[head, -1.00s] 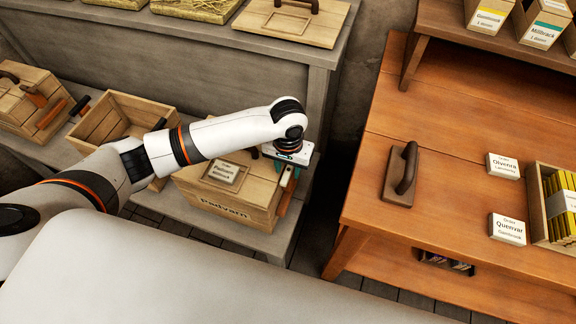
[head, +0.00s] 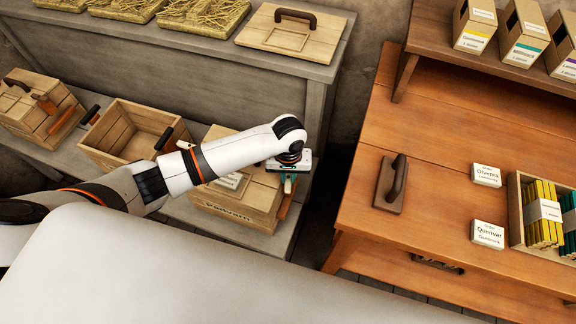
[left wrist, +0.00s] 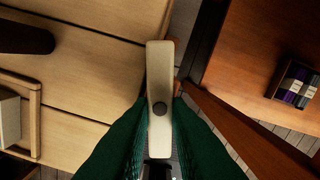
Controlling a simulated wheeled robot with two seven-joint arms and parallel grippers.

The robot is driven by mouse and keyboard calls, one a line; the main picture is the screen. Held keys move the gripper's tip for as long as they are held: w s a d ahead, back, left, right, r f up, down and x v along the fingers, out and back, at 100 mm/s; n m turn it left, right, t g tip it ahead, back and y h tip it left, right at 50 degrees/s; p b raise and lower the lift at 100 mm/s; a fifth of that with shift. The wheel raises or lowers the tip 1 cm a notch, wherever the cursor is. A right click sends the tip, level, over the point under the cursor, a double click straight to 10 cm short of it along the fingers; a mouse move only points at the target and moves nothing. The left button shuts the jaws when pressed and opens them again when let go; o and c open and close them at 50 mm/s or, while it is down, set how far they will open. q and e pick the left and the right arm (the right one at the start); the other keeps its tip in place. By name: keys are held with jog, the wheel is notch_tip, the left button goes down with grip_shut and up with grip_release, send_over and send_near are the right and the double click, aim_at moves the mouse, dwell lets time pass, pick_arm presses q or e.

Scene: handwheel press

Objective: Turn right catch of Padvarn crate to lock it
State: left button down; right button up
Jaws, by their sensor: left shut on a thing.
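The Padvarn crate (head: 232,215) stands on the low grey shelf, its lid partly hidden by my left arm. My left gripper (head: 289,184) is at the crate's right end, pointing down. In the left wrist view, the green fingers of my left gripper (left wrist: 158,140) are shut on the right catch (left wrist: 153,75), a pale bar with a dark round pivot. The bar lies nearly in line with the crate's right edge in that view. The lid's planks (left wrist: 80,85) and dark handle (left wrist: 25,38) show to its left. My right gripper is not in view.
An open empty crate (head: 110,150) and a closed crate (head: 25,120) stand left on the shelf. A loose lid (head: 270,38) lies on the upper grey bench. The orange wooden table (head: 450,130) is to the right, across a narrow gap.

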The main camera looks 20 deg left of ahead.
pick_arm(q)
jog(key=n+p, duration=0.3)
jog(key=p, duration=0.1)
jog(key=n+p, duration=0.4)
jog(key=p, duration=0.1)
jog(key=shift+d+r, duration=0.15)
jog(key=shift+r, duration=0.05)
jog(key=n+p, duration=0.2)
jog(key=n, duration=0.2)
jog(key=shift+w+f, duration=0.1)
jog(key=shift+w+f+n+p, duration=0.1)
jog(key=shift+n+p, duration=0.8)
jog(key=shift+n, duration=0.8)
jog(key=c, duration=1.4)
grip_release()
jog(key=shift+o, duration=0.2)
